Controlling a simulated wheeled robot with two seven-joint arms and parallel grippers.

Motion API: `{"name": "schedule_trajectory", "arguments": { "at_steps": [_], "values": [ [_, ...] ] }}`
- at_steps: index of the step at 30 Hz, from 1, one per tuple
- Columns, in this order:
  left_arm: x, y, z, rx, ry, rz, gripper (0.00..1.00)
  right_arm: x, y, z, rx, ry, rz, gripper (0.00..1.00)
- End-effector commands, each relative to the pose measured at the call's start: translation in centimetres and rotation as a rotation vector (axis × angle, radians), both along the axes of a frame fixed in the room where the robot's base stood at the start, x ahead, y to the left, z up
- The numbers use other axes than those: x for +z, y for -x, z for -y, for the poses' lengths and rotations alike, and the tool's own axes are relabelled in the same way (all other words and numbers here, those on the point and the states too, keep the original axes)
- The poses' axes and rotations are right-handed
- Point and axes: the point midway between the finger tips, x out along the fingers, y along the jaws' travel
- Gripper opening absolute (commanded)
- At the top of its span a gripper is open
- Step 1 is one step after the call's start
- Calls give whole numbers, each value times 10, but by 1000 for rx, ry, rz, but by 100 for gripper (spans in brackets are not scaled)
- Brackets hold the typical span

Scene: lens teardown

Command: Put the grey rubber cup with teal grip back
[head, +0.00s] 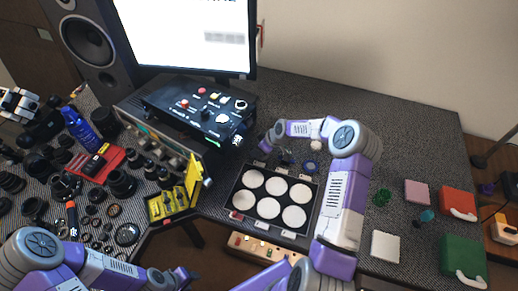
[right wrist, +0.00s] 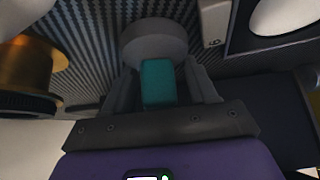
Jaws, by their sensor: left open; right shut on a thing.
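The grey rubber cup (right wrist: 155,42) with its teal grip (right wrist: 158,84) is in the right wrist view. My right gripper (right wrist: 160,88) is shut on the teal grip, with one dark finger on each side. The round grey cup lies just beyond the fingertips, over or close to the dark woven table surface; I cannot tell if it touches. In the head view my right gripper (head: 266,147) is small, behind the sorting tray, and the cup is not clear there. My left gripper (head: 181,279) is open and empty at the bottom, below the table's front edge.
A dark tray (head: 236,190) with several white round pads stands in front of my right gripper. A gold spool-like part (right wrist: 45,62) is close at left in the wrist view. A control box (head: 200,104) stands left of the gripper. Pink (head: 417,192) and white (head: 385,246) pads lie right.

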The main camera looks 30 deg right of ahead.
Motion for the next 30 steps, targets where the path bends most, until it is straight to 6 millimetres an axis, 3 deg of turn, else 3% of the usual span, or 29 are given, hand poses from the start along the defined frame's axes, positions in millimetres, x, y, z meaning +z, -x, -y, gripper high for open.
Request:
{"name": "schedule_trajectory", "arguments": {
  "at_steps": [8,9,14,25,30],
  "values": [
    [-2,0,0,0,0,0,43,-2,0,0,0,0,0,21],
    [-2,0,0,0,0,0,43,-2,0,0,0,0,0,60],
    [-1,0,0,0,0,0,43,-1,0,0,0,0,-1,84],
    [3,0,0,0,0,0,43,3,1,1,0,0,0,84],
    [7,0,0,0,0,0,43,28,14,10,-2,3,1,84]
  ]
}}
